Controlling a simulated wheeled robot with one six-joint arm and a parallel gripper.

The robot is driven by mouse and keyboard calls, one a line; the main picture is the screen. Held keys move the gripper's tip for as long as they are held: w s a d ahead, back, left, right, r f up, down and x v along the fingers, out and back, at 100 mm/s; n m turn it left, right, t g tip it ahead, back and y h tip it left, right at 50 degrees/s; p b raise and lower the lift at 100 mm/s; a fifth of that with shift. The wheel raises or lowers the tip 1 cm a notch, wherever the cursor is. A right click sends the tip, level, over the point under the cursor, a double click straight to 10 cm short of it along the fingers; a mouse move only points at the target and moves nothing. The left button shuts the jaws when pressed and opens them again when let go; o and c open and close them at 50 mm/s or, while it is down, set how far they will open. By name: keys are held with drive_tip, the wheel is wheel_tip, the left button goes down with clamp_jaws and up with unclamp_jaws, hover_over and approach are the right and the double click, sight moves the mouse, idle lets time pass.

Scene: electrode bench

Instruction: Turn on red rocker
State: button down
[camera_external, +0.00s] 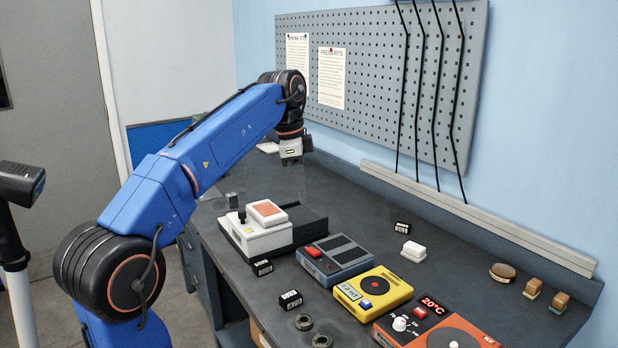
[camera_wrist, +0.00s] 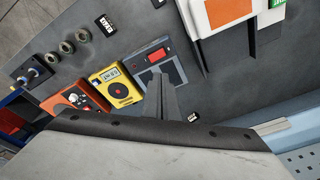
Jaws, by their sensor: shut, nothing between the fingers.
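A grey box (camera_external: 336,255) with two dark panels stands on the bench. A red rocker (camera_external: 314,251) sits on its top near the left edge. In the wrist view the red rocker (camera_wrist: 157,56) shows on the grey box (camera_wrist: 148,47), just beyond my fingertips. My gripper (camera_external: 292,160) hangs in the air above the back of the bench, well apart from the grey box. In the wrist view my gripper (camera_wrist: 160,78) is shut and empty, and its fingers cover part of the grey box. I cannot tell the rocker's on or off state.
A white device with an orange top (camera_external: 267,212) stands left of the grey box. A yellow meter (camera_external: 388,283) and an orange hotplate (camera_external: 462,333) stand to its right. Small black labelled blocks (camera_external: 290,299) lie around. A pegboard (camera_external: 375,75) with hanging cables covers the wall behind.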

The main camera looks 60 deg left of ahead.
sight(316, 251)
drive_tip(key=m, duration=0.3)
drive_tip(key=w+m+g, duration=0.1)
drive_tip(key=m, duration=0.3)
drive_tip(key=w+m+g+h, duration=0.1)
drive_tip(key=m, duration=0.3)
drive_tip(key=shift+w+r, duration=0.1)
drive_tip(key=shift+r, duration=0.05)
drive_tip(key=f, duration=0.4)
drive_tip(key=d+f, duration=0.1)
drive_tip(key=f, duration=0.4)
drive_tip(key=d+f, duration=0.1)
drive_tip(key=f, duration=0.4)
